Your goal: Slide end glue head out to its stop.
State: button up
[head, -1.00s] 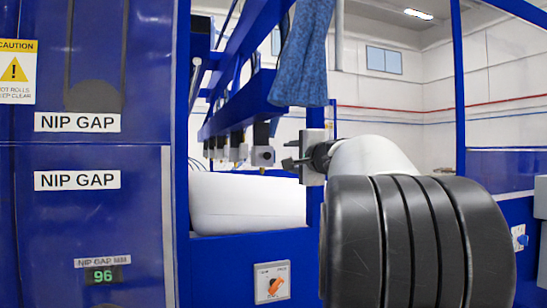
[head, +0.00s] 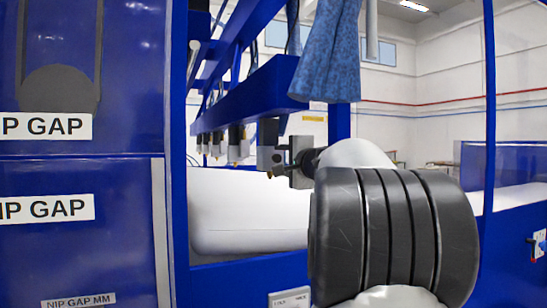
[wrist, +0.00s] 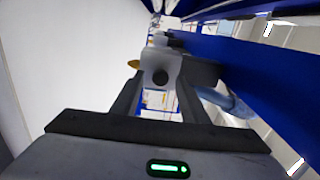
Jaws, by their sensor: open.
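The end glue head (head: 266,158) is the nearest of a row of small grey blocks with black tops hanging under a blue beam. In the wrist view it is a grey block (wrist: 160,68) with a dark round hole and a brass nozzle pointing left. My gripper (head: 279,160) is just right of it in the head view. In the wrist view my gripper (wrist: 160,82) is open, with a finger on each side of the block's near end. I cannot tell whether the fingers touch it. My wrist hides part of the right side in the head view.
Other glue heads (head: 236,148) hang behind it along the blue beam (head: 245,97). A blue cloth-like sleeve (head: 325,60) hangs above my gripper. A white foam slab (head: 235,215) lies below. A blue panel (head: 80,230) stands at left and a blue post (head: 489,100) at right.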

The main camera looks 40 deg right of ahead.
jog(key=shift+w+d, duration=0.1)
jog(key=shift+w, duration=0.25)
jog(key=shift+s, duration=0.1)
grip_shut()
jog(key=shift+s+f+b, duration=0.1)
jog(key=shift+s+b, duration=0.2)
jog(key=shift+b, duration=0.1)
jog(key=b+v, duration=0.1)
jog(key=v, duration=0.2)
jog(key=shift+s+a+b, duration=0.2)
jog(key=shift+s+b, duration=0.15)
jog(key=shift+b, duration=0.05)
grip_release()
jog(key=shift+s, duration=0.1)
